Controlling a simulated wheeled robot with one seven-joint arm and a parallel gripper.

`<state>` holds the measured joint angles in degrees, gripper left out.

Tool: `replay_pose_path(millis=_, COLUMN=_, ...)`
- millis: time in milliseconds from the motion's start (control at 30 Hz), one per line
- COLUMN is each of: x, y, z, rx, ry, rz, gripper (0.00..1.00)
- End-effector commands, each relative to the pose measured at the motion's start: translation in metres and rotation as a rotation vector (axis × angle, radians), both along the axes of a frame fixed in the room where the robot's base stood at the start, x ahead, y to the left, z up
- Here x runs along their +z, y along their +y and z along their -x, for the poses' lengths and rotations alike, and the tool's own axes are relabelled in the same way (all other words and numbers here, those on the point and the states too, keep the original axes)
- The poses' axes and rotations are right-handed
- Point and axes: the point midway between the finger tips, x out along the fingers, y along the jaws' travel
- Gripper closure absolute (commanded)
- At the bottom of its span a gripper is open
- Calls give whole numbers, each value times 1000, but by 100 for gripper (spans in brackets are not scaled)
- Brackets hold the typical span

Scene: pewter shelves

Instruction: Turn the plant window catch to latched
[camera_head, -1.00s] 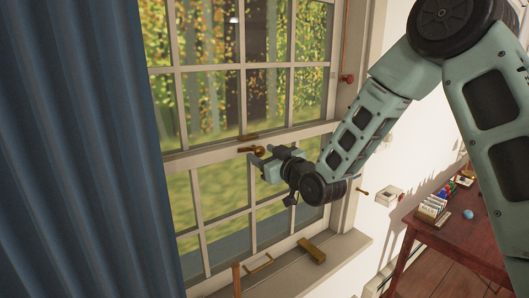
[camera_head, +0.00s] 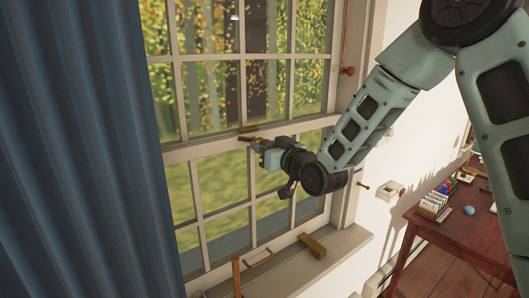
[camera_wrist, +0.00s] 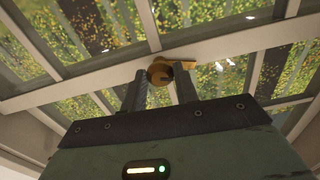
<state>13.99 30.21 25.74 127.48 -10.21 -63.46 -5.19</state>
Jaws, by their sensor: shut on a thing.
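The window catch is brass and sits on the white meeting rail of the sash window. In the head view its brass lever (camera_head: 246,138) shows just above and left of my gripper (camera_head: 258,148), below a flat brass piece (camera_head: 247,128). In the wrist view the round brass knob (camera_wrist: 160,72) lies between the two dark fingertips of my gripper (camera_wrist: 160,82), with a brass arm (camera_wrist: 181,66) reaching right behind it. My gripper is shut on the knob. The fingers hide part of the catch, so its exact angle is hard to tell.
A blue curtain (camera_head: 75,150) hangs at the left. The sill (camera_head: 340,246) carries a brass block (camera_head: 312,245) and a brass handle (camera_head: 258,258). A red knob (camera_head: 347,71) is on the right frame. A wooden table (camera_head: 450,240) with small items stands at the right.

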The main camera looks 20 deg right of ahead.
Motion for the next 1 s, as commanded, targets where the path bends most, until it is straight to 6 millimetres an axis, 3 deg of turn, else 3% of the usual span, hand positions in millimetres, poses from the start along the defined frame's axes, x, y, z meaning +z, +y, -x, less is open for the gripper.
replay_pose_path(millis=1000, x=0, y=0, z=0, rx=0, ry=293, rz=-902, gripper=93)
